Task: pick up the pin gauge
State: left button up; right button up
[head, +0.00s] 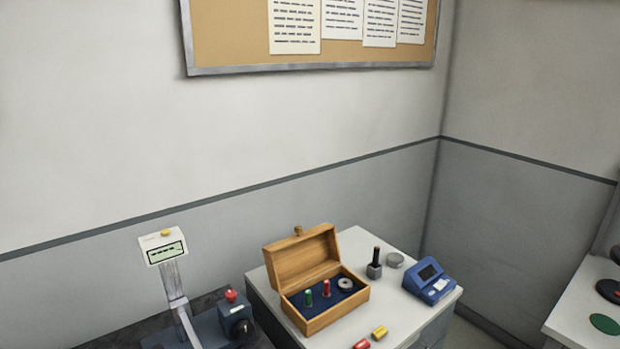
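No single thing is clearly marked as the pin gauge. An open wooden box (338,310) with a dark blue lining stands on the white cabinet top. In it are a small green-topped pin (308,297), a red-topped pin (326,288), both upright, and a grey ring (346,284). A dark upright pin on a grey block (374,264) stands right of the box. A red cylinder (362,344) and a yellow cylinder (380,333) lie in front of the box. Neither of my grippers is in view.
The white cabinet (372,242) also bears a grey disc (395,260) and a blue device with a screen (430,281). A dark bench at left holds a blue instrument (237,316) and a display on a stand (163,248). Another white table (575,310) stands at right.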

aim_at(327, 293)
jog(key=u, duration=1.45)
jog(key=l+z, duration=0.9)
jog(key=i+l+z, duration=0.2)
jog(key=l+z, duration=0.25)
jog(key=i+l, duration=0.1)
jog(key=i, duration=0.4)
